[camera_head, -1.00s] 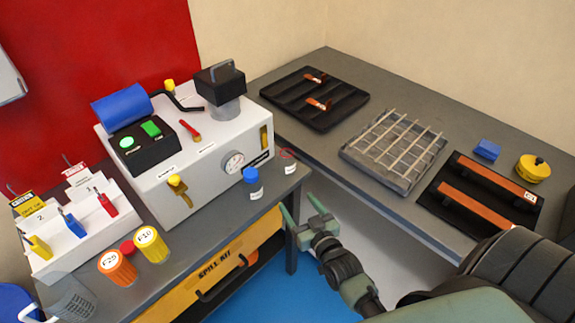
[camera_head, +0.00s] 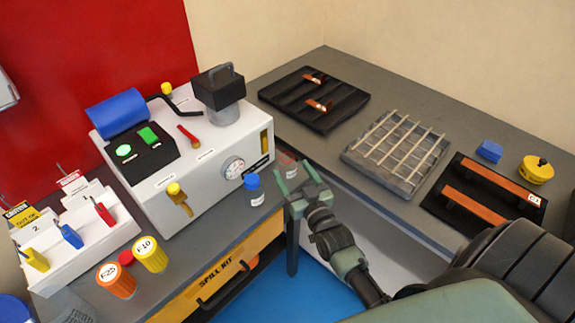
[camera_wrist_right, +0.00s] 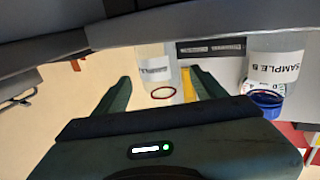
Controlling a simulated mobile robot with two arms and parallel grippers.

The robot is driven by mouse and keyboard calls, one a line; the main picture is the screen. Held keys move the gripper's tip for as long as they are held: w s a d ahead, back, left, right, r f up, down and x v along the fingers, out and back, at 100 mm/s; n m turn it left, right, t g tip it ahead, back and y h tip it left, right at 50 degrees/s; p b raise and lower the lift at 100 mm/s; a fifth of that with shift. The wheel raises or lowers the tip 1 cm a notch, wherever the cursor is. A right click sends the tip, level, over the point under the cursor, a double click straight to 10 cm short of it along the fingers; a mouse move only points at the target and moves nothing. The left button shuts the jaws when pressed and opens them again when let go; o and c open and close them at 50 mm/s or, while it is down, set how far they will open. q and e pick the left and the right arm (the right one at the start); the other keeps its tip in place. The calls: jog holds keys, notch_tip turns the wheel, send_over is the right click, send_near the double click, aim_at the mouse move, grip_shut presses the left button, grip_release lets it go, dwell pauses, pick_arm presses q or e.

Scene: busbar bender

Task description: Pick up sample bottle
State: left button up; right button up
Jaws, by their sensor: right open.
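A blue-capped sample bottle (camera_head: 255,196) stands upright near the right end of the left bench, left of my right gripper (camera_head: 294,178). In the wrist view this bottle (camera_wrist_right: 273,68) reads "SAMPLE B" and appears outside the fingers, at the right. A second, clear bottle with a red ring (camera_head: 288,160) is just beyond the right gripper, partly hidden by it. In the wrist view this clear bottle (camera_wrist_right: 155,70) appears between the open fingers (camera_wrist_right: 161,76); I see no contact. The right gripper is open and empty. My left gripper is out of view.
A white machine with a gauge (camera_head: 205,165) stands behind the bottles. Orange (camera_head: 116,280) and yellow (camera_head: 150,254) containers stand front left. The right bench (camera_head: 385,95) holds a wire rack (camera_head: 395,150) and trays. A spill kit drawer (camera_head: 220,275) is below.

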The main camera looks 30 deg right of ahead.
aim_at(291, 171)
jog(key=w, duration=0.4)
jog(key=shift+d+f, duration=0.1)
jog(key=shift+d, duration=0.15)
jog(key=c, duration=1.4)
jog(key=shift+c, duration=0.2)
